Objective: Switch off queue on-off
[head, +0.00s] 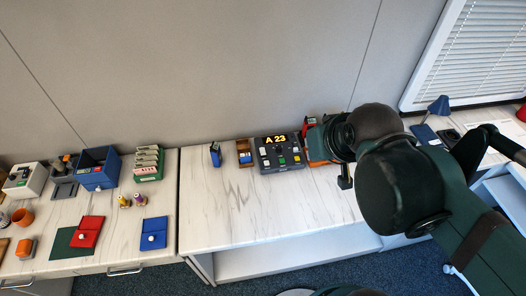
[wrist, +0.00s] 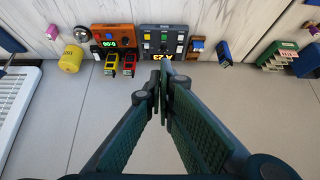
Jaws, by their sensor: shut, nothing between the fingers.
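The queue unit (head: 281,165) is a dark grey box with several coloured buttons or switches and a lit yellow "A 23" display (head: 276,139). It stands at the back of the middle table. My gripper (wrist: 163,68) is shut and empty. In the head view my gripper (head: 345,180) is to the right of the unit, mostly hidden by my arm. I cannot tell which control is the on-off, nor its position.
An orange device (wrist: 112,37) with a green readout stands beside the unit, with red and yellow handsets (wrist: 129,66) at it. On the other side are a wooden holder (head: 243,146) and a blue item (head: 215,154). The front of the middle table (head: 265,215) is clear.

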